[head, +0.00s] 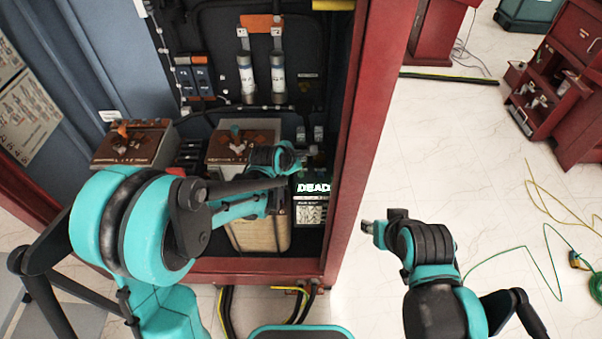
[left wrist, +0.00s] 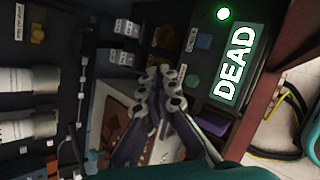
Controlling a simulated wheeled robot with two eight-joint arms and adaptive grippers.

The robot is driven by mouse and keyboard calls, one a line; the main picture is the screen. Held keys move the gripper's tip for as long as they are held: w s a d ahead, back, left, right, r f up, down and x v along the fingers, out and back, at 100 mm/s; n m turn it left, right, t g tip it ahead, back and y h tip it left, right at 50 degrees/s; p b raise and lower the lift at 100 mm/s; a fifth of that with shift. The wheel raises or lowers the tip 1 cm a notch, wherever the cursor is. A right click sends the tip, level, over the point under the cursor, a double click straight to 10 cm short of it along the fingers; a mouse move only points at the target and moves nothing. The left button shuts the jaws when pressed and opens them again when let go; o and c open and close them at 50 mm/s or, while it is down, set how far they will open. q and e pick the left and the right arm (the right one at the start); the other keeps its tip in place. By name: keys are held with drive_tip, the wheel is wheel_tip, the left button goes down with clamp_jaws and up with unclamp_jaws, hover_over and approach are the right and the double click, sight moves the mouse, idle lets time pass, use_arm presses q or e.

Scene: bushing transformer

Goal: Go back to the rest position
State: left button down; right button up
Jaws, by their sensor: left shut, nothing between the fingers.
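My left arm reaches from the left into the open red cabinet (head: 352,150). My left gripper (head: 302,163) is inside it, just above the black unit with a lit "DEAD" display (head: 314,188). In the left wrist view my left gripper (left wrist: 164,72) is shut and empty, with its fingertips together. The display (left wrist: 233,62) and a green light (left wrist: 223,14) lie to its right there. My right gripper (head: 369,227) is outside the cabinet, right of its frame, over the pale floor. Its fingers are too small to judge.
Two white cylinders (head: 247,78) stand at the cabinet's back. Brown-topped boxes (head: 135,143) stand low inside, one beneath my left arm. The cabinet's red edge stands between my arms.

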use_arm(q)
drive_tip(key=shift+r, duration=0.1)
drive_tip(key=s+a+r+m+y, duration=0.1)
drive_tip(key=s+a+r+m, duration=0.5)
drive_tip(key=s, duration=0.1)
drive_tip(key=s+a+m+y, duration=0.1)
drive_tip(key=s+a+m, duration=0.2)
drive_tip(key=s+m, duration=0.2)
drive_tip(key=s+a+r+m+g+y, duration=0.1)
drive_tip(key=s+a+m, duration=0.3)
drive_tip(key=s, duration=0.4)
drive_tip(key=s+a+m, duration=0.4)
drive_tip(key=s+m, duration=0.3)
drive_tip(key=shift+s+a+r+y, duration=0.25)
drive_tip(key=shift+r+y, duration=0.05)
drive_tip(key=shift+y, duration=0.1)
